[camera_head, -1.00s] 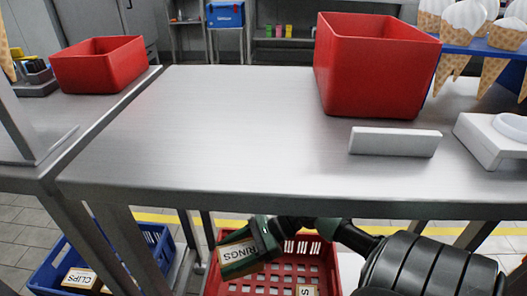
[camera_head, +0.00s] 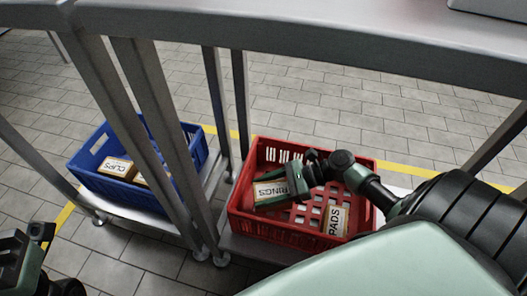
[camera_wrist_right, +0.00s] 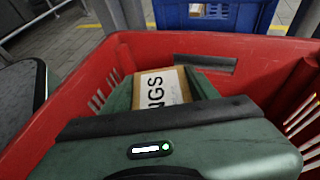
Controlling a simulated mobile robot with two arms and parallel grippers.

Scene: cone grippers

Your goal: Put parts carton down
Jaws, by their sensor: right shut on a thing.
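A small carton labelled RINGS (camera_head: 268,189) is in my right gripper (camera_head: 282,188), whose jaws are shut on it. Both are inside the red crate (camera_head: 275,229), towards its left side. I cannot tell whether the carton touches the crate floor. In the right wrist view the carton (camera_wrist_right: 160,88) shows partly between the green fingers, with the red crate wall (camera_wrist_right: 45,130) around it. A carton labelled PADS (camera_head: 336,221) lies in the right part of the crate. My left gripper (camera_head: 38,258) shows only partly at the lower left, away from the crates.
A blue crate (camera_head: 108,190) to the left holds a carton labelled CLIPS (camera_head: 117,168) and another partly hidden carton. Metal table legs (camera_head: 150,110) stand between the viewpoint and the blue crate. The steel table edge (camera_head: 300,25) runs above the crates.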

